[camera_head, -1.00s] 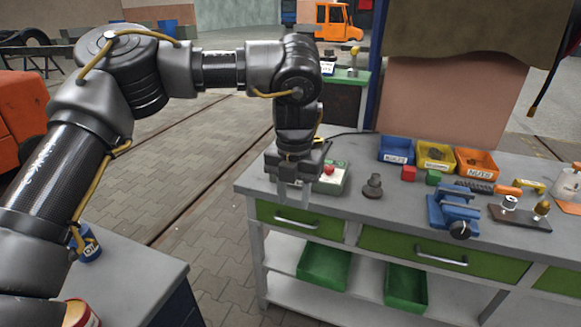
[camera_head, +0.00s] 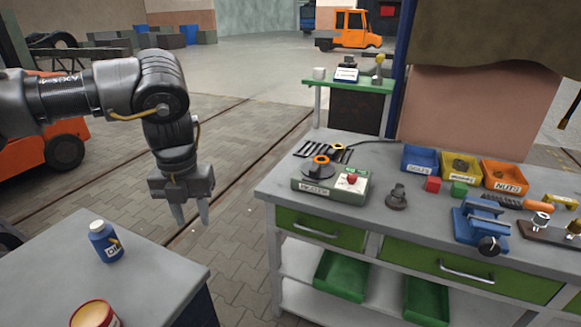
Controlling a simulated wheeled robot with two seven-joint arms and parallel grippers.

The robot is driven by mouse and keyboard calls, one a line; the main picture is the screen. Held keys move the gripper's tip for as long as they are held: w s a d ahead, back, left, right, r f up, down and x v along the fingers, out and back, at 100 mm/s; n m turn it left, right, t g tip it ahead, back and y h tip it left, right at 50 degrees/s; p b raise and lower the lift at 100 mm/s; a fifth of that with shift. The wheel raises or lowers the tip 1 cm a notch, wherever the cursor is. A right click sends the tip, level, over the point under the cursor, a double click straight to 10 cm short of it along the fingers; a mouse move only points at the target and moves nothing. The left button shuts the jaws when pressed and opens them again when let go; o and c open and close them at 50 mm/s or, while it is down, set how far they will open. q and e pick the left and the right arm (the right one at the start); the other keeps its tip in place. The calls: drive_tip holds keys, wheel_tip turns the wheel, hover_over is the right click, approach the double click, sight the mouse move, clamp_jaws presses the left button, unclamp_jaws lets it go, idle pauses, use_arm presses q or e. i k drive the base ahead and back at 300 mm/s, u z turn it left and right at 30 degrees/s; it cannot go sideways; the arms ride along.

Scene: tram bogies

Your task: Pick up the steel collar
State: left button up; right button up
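My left gripper (camera_head: 190,212) hangs over the gap between the two benches, fingers down, apart and empty. It is left of the far bench (camera_head: 290,187) and touches nothing. On that bench a grey-green box (camera_head: 330,187), its label apparently reading heater, has a dark round plate on top. An orange ring (camera_head: 321,160) shows at the plate; it may be the steel collar, but I cannot tell for sure. A dark stepped metal piece (camera_head: 397,196) stands upright right of the box. My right gripper is not in view.
Behind the box lies a dark slotted rack (camera_head: 318,152). Blue (camera_head: 419,159), yellow (camera_head: 460,167) and orange (camera_head: 503,176) bins line the bench's back. A blue vise (camera_head: 478,222) stands at right. The near bench (camera_head: 140,272) holds a blue bottle (camera_head: 104,242) and a tin (camera_head: 93,314).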

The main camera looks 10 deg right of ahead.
sight(318, 162)
drive_tip(key=i, duration=0.7)
drive_tip(key=z, duration=0.9)
drive_tip(key=i, duration=0.5)
